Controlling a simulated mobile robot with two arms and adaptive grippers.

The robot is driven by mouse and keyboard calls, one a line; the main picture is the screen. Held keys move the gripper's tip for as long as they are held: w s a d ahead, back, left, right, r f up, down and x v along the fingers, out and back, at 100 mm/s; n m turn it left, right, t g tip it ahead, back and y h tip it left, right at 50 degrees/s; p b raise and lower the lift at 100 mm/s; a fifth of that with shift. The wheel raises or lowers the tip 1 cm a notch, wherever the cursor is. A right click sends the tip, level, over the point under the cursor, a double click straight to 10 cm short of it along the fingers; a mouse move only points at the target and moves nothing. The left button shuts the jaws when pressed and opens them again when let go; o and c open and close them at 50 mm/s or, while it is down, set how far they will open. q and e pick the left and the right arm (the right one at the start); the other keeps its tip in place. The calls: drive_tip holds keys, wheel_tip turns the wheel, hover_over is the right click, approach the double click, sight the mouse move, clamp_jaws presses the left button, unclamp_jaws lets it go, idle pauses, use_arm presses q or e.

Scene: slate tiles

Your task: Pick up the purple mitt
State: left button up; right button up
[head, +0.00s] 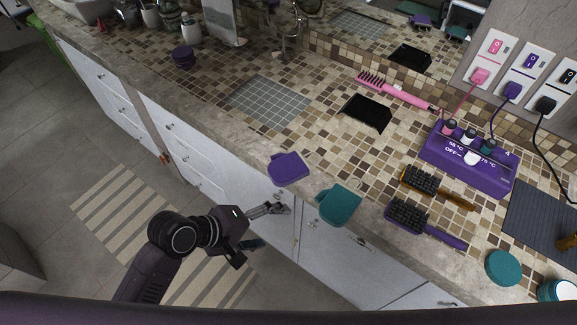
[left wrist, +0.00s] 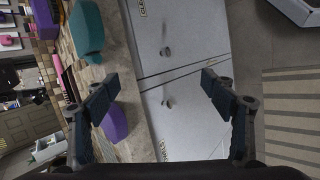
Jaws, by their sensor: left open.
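The purple mitt (head: 288,169) lies flat on the tiled counter at its front edge, above a white cabinet door. In the left wrist view the purple mitt (left wrist: 115,123) shows at the left, partly behind one finger. My left gripper (head: 272,226) is open and empty, in front of the cabinet doors, off the counter's front side and nearer to me than the mitt. Its two spread fingers also show in the left wrist view (left wrist: 159,84), with cabinet doors between them. My right gripper is not in view.
A teal mitt (head: 340,205) lies just right of the purple one on the counter edge. Two brushes (head: 423,224) (head: 437,187), a purple power box (head: 467,160) and a pink hair tool (head: 395,90) are farther right. A grey grid mat (head: 268,102) lies behind the mitt.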

use_arm(q)
drive_tip(key=w+d+r+n+h, duration=0.2)
drive_tip(key=w+r+n, duration=0.1)
drive_tip(key=w+n, duration=0.25)
drive_tip(key=n+t+h, duration=0.2)
drive_tip(key=n, duration=0.9)
approach(301, 160)
drive_tip(key=shift+w+d+f+m, duration=0.15)
drive_tip(key=shift+d+f+m, duration=0.1)
drive_tip(key=shift+f, duration=0.2)
drive_tip(key=shift+w, duration=0.2)
drive_tip(key=shift+w+d+f, duration=0.1)
drive_tip(key=shift+w+d, duration=0.05)
drive_tip(key=shift+d, duration=0.2)
drive_tip(key=shift+f+p+x, duration=0.15)
drive_tip(key=shift+p+x, duration=0.15)
drive_tip(key=shift+x, duration=1.4)
drive_tip(key=shift+f+p+x, duration=0.1)
drive_tip(key=shift+p+x, duration=0.2)
drive_tip(key=shift+x, duration=1.4)
drive_tip(key=shift+s+a, duration=0.1)
drive_tip(key=shift+s, duration=0.1)
drive_tip(key=c, duration=1.3)
drive_tip(key=shift+r, duration=0.55)
wheel_tip(301, 160, up, 19)
drive_tip(key=p, duration=0.1)
